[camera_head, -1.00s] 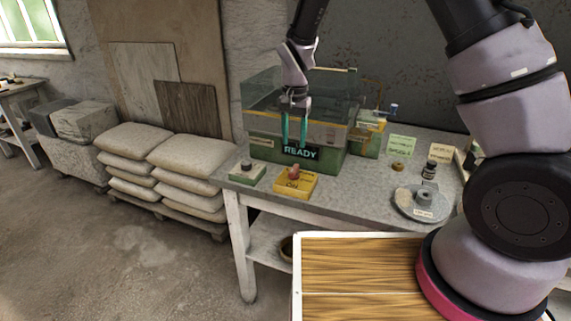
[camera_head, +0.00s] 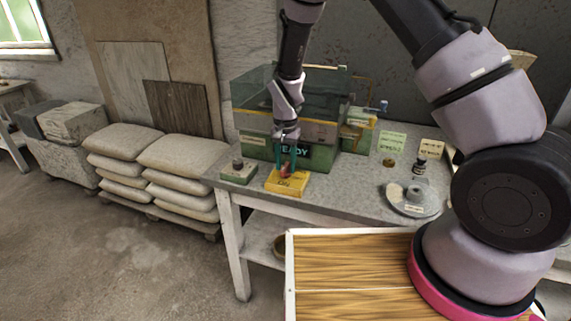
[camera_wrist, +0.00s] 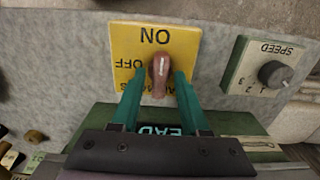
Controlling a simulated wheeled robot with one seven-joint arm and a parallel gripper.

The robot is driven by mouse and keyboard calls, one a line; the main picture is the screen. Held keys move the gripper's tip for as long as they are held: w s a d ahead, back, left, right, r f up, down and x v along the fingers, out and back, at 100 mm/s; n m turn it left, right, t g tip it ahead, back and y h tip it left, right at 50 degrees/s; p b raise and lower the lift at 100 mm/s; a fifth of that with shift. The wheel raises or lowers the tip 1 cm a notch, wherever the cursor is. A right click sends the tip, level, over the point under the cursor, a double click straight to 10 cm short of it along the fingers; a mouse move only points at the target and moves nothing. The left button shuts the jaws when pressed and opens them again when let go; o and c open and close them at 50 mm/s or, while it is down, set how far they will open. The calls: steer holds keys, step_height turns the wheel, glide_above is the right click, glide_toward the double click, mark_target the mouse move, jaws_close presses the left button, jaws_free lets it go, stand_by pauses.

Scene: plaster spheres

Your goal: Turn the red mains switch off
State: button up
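The red mains switch is a red handle (camera_wrist: 160,74) on a yellow plate (camera_wrist: 114,36). It also shows on the yellow box (camera_head: 286,188) at the table's front edge in the head view. In the wrist view the plate's lettering is upside down: ON at the top, OFF at the left. The handle lies along the picture's vertical, in line with ON. My gripper (camera_wrist: 160,84) is open, its teal fingers either side of the handle with small gaps. The fingers hide part of the plate's lower lettering. In the head view my gripper (camera_head: 286,161) is just above the switch.
A grey-green speed knob box (camera_wrist: 270,66) sits beside the switch. Behind stands a green machine (camera_head: 318,157) with a READY display and clear cover. A round grey disc (camera_head: 412,207) lies to the right on the table (camera_head: 350,195). Sacks are stacked at left.

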jaws_close()
steer(key=n, duration=0.4)
steer(key=shift+n, duration=0.4)
steer(key=n, duration=0.4)
steer(key=shift+n, duration=0.3)
steer(key=n, duration=0.4)
steer(key=shift+n, duration=2.2)
